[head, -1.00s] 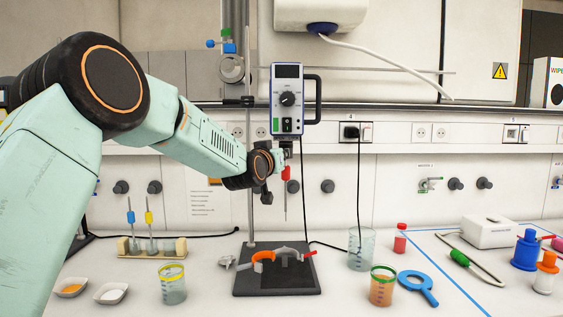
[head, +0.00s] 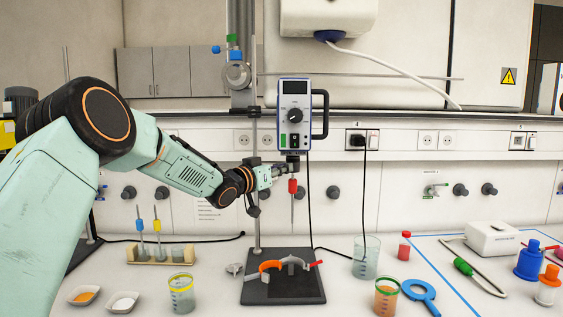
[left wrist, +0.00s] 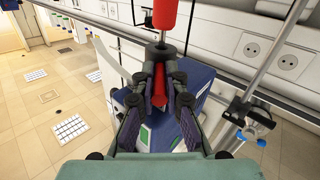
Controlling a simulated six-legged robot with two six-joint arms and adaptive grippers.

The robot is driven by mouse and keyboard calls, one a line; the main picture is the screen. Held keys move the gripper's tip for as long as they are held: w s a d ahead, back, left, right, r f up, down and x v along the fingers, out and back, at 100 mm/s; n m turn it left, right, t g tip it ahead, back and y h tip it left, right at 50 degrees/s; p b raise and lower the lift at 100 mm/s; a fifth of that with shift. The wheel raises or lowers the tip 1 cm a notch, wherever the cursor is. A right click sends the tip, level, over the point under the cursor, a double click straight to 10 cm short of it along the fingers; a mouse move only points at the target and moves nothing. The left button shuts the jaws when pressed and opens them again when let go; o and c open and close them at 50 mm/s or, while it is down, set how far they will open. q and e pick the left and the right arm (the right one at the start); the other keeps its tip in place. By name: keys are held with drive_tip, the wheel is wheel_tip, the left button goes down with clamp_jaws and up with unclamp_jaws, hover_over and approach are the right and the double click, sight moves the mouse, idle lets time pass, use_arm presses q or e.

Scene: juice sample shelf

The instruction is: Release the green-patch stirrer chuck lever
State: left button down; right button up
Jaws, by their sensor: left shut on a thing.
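The stirrer motor (head: 294,115) is a white and blue box with a dark dial and a small green patch low on its front; its blue body (left wrist: 185,110) also shows in the left wrist view. Under it is the dark chuck (head: 293,158), with a red sleeve (head: 293,186) on the thin shaft below; the sleeve also shows in the left wrist view (left wrist: 165,13). My left gripper (head: 284,169) reaches the chuck from the left. In the left wrist view its fingers (left wrist: 159,88) are shut on a red lever (left wrist: 159,98) beside the chuck. My right gripper is out of view.
A stand rod (head: 255,130) rises left of the stirrer from a black base plate (head: 283,296) with an orange-ended clamp ring. Beakers (head: 181,294) (head: 387,297) stand either side. A black cable (head: 364,200) hangs at right. The bench front between the beakers is partly clear.

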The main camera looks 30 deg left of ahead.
use_arm(q)
drive_tip(key=shift+r, duration=0.1)
idle(0.5)
drive_tip(key=c, duration=1.8)
unclamp_jaws()
drive_tip(key=o, duration=0.4)
drive_tip(key=shift+w+f, duration=0.2)
drive_tip(key=shift+w, duration=0.05)
drive_tip(key=shift+s, duration=0.1)
drive_tip(key=shift+s+r, duration=0.1)
